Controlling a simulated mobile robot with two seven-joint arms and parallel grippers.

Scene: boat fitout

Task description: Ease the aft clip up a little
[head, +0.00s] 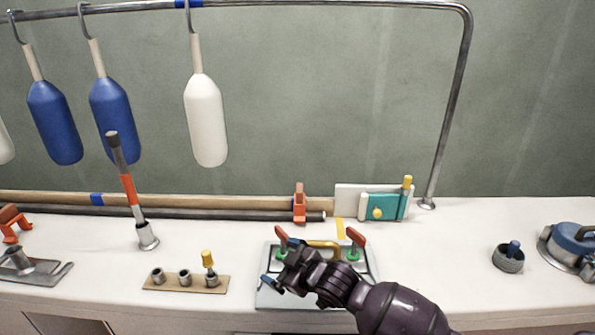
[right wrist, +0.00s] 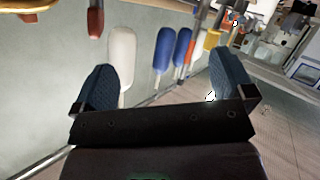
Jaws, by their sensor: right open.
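A grey hatch plate (head: 363,294) lies on the bench with a yellow bar handle (head: 322,244) and two red-handled clips on green bases. One clip (head: 281,234) is on the left and the other (head: 356,238) on the right; I cannot tell which is aft. My right gripper (head: 278,265) points left over the plate's left part, by the left clip, whose base is partly hidden. In the right wrist view the right gripper (right wrist: 160,82) is open, with nothing between its fingers. A red handle (right wrist: 96,20) shows beyond the left finger. My left gripper is not in view.
A board with sockets and a yellow-topped peg (head: 208,259) lies left of the hatch. A pole in an orange holder (head: 300,202) and a teal box (head: 379,206) stand behind. A winch (head: 572,245) is far right. Bench right of the hatch is mostly clear.

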